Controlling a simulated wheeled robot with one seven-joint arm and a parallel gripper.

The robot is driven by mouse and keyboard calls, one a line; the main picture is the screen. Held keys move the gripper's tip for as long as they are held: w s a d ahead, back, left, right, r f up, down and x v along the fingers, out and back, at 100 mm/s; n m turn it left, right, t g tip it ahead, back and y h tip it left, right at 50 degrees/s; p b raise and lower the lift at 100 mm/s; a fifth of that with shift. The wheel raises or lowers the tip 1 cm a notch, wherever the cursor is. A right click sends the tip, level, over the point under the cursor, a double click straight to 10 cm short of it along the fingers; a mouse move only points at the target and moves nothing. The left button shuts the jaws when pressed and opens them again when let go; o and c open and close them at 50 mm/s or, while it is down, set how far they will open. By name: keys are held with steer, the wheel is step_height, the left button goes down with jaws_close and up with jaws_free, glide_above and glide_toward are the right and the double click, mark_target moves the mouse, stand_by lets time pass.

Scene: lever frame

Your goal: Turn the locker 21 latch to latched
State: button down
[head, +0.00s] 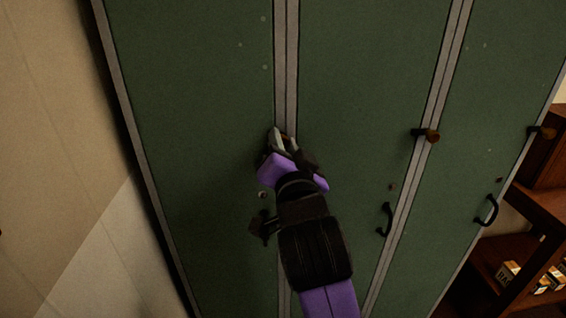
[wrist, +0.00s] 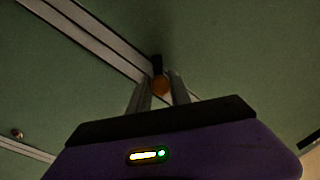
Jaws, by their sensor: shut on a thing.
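My gripper (head: 282,142) is at the seam by the right edge of the leftmost green locker door (head: 190,110). It is shut on a latch there, which the fingers and wrist mostly hide in the head view. In the wrist view, the latch (wrist: 159,83) shows a dark arm and a round orange-brown end between the two fingers (wrist: 161,88). The dark arm points up in that picture. No locker number is readable, so I cannot confirm from a label that this is locker 21.
Two similar latches (head: 426,134) (head: 542,131) sit on the doors to the right, both lying sideways. Black pull handles (head: 387,220) (head: 487,210) are below them. A brown shelf (head: 540,210) with small boxes stands at far right. A pale wall (head: 50,150) is at left.

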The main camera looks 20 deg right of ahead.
steer(key=m+b, duration=0.4)
steer(key=b, duration=0.1)
steer(key=shift+a+f+m+h, duration=0.2)
steer(key=shift+m+h, duration=0.1)
steer(key=shift+m, duration=0.1)
steer(key=m+b, duration=0.3)
steer(key=shift+d+r+b, duration=0.1)
steer(key=shift+b, duration=0.25)
steer(key=shift+r+m+h+b, duration=0.1)
steer(key=shift+m+h+b, duration=0.4)
steer(key=shift+m, duration=0.3)
steer(key=shift+r, duration=0.1)
steer(key=c, duration=1.2)
jaws_free()
steer(key=v, duration=0.7)
steer(key=shift+s+b, duration=0.4)
steer(key=shift+s, duration=0.05)
